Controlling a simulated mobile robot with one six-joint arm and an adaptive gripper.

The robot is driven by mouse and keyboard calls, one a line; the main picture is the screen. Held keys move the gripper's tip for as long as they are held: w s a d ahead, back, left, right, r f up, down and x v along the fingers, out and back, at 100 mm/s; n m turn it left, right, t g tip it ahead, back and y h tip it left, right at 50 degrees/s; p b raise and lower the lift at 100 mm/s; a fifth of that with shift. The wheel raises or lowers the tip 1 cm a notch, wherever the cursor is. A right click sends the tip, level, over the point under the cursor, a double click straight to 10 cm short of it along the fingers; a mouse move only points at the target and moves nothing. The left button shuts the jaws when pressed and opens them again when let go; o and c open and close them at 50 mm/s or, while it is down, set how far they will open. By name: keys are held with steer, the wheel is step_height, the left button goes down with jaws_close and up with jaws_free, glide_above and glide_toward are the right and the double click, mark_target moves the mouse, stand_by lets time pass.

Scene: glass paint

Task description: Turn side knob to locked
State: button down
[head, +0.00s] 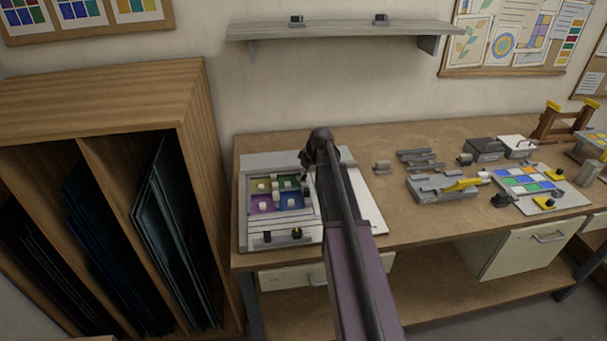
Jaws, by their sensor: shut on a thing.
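A light grey frame fixture (247,214) lies at the left end of the workbench. It holds a small panel of coloured glass (264,204) with pale blocks on its panes. My gripper (307,183) is at the right side of this fixture, low against its edge, and is mostly hidden by my own arm. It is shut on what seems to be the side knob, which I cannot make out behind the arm. The knob's turn angle does not show. A dark knob with a yellow mark (297,233) sits at the fixture's front right corner, apart from my gripper.
A wooden rack (110,100) of glass sheets stands left of the workbench (420,220). To the right lie grey bars (418,158), a grey tray (432,190) with a yellow tool (462,185), and a second glass panel (524,180). A shelf (345,30) hangs above.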

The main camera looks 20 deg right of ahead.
steer(key=shift+a, duration=0.1)
steer(key=shift+m, duration=0.3)
steer(key=m+h, duration=0.1)
steer(key=m, duration=0.2)
steer(key=shift+t+h, duration=0.3)
steer(key=m, duration=0.2)
steer(key=m+h, duration=0.1)
steer(key=m, duration=0.1)
steer(key=shift+a+m+h, duration=0.1)
steer(key=shift+m+h, duration=0.2)
steer(key=m+h, duration=0.1)
steer(key=m, duration=0.1)
steer(key=m+g, duration=0.1)
steer(key=m, duration=0.2)
steer(key=shift+h, duration=0.4)
steer(key=shift+m+g+h, duration=0.5)
steer(key=shift+m+g, duration=0.1)
steer(key=shift+m, duration=1.8)
